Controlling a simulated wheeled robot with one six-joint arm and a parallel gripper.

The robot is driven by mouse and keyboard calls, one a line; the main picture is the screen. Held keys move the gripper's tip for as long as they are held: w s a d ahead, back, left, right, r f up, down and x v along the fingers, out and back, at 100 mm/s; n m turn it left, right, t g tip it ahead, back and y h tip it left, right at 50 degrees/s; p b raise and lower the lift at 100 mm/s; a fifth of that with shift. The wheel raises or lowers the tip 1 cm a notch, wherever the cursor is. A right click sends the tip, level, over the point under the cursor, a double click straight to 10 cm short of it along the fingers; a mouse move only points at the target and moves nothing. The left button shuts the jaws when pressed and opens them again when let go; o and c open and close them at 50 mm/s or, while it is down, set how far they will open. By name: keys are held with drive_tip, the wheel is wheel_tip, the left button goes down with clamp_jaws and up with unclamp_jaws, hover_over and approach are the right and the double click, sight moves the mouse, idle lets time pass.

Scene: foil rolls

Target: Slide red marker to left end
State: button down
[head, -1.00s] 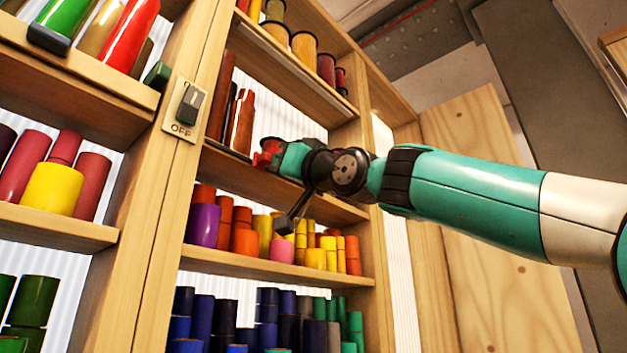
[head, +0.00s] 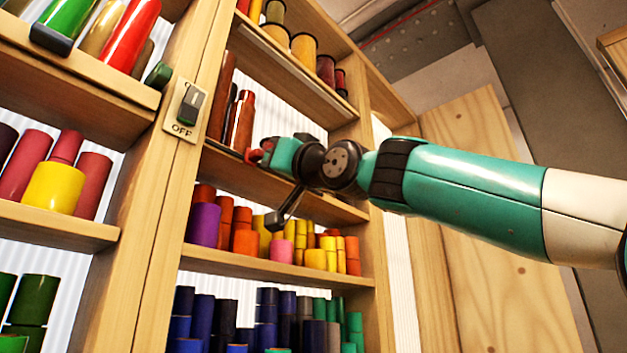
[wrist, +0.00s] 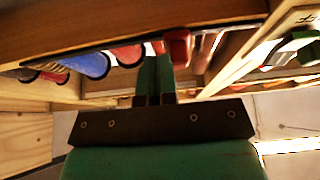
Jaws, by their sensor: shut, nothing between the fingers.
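The red marker (head: 256,157) is a small red block at the front edge of the middle shelf (head: 300,187), near that shelf's left end. In the wrist view the red marker (wrist: 178,48) shows just right of my fingertips, at the shelf edge. My gripper (head: 271,158) is shut and empty, with its green fingers close together. In the wrist view my gripper (wrist: 156,62) is right beside the marker; the two look in contact or nearly so. In the head view my gripper partly hides the marker.
A switch plate marked OFF (head: 184,112) is on the wooden upright left of the shelf. A brown-red roll (head: 241,121) stands on the shelf behind the marker. Coloured rolls (head: 204,224) fill the shelf below.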

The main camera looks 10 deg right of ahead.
drive_tip(key=shift+s+a+b, duration=0.2)
drive_tip(key=shift+s+a, duration=0.55)
drive_tip(key=shift+a, duration=0.25)
drive_tip(key=shift+s+a+b, duration=0.15)
drive_tip(key=shift+s+a, duration=0.6)
drive_tip(key=shift+a, duration=0.35)
drive_tip(key=shift+s+a, duration=0.5)
drive_tip(key=shift+a, duration=0.15)
drive_tip(key=shift+d, duration=0.1)
drive_tip(key=shift+s+d+b, duration=0.65)
drive_tip(key=shift+s, duration=0.25)
drive_tip(key=shift+s+d+b, duration=0.6)
drive_tip(key=shift+s+d, duration=0.05)
drive_tip(key=shift+s, duration=0.25)
